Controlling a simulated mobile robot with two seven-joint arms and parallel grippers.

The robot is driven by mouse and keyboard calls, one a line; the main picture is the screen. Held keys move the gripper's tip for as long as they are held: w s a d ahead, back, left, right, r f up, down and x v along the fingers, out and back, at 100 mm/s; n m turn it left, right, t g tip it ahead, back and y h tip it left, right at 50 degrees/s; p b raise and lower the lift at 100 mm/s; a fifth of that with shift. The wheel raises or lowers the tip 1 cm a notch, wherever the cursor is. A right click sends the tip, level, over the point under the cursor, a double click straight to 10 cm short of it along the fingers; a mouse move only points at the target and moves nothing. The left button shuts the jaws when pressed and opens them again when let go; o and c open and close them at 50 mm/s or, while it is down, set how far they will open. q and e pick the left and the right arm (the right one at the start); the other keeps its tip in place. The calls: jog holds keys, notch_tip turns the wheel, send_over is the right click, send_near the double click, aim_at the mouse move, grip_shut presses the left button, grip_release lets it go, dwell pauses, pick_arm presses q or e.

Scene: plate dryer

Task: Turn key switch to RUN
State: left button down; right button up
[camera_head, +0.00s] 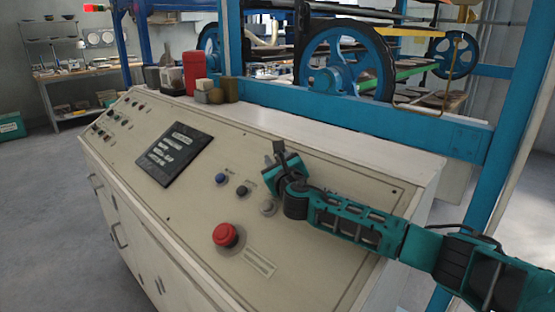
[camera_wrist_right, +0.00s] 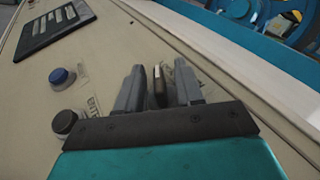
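My right gripper (camera_head: 282,160) reaches in from the right over the sloped beige control panel (camera_head: 205,205). In the right wrist view its two grey fingers (camera_wrist_right: 160,90) stand apart. A thin upright piece with a dark brown edge (camera_wrist_right: 158,87), possibly the key of the key switch, shows between them, with small gaps visible on its sides. The lower part of this piece and any switch markings are hidden or too small to read. My left gripper is not in view.
A red mushroom button (camera_head: 226,235), a blue button (camera_head: 221,179), a black button (camera_head: 242,191) and a silver round control (camera_head: 267,208) lie near my right arm. A dark display (camera_head: 175,154) sits farther left. A blue frame (camera_head: 370,115) with wheels stands behind the panel.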

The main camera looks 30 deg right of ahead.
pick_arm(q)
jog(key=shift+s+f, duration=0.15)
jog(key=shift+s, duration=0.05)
pick_arm(e)
grip_shut()
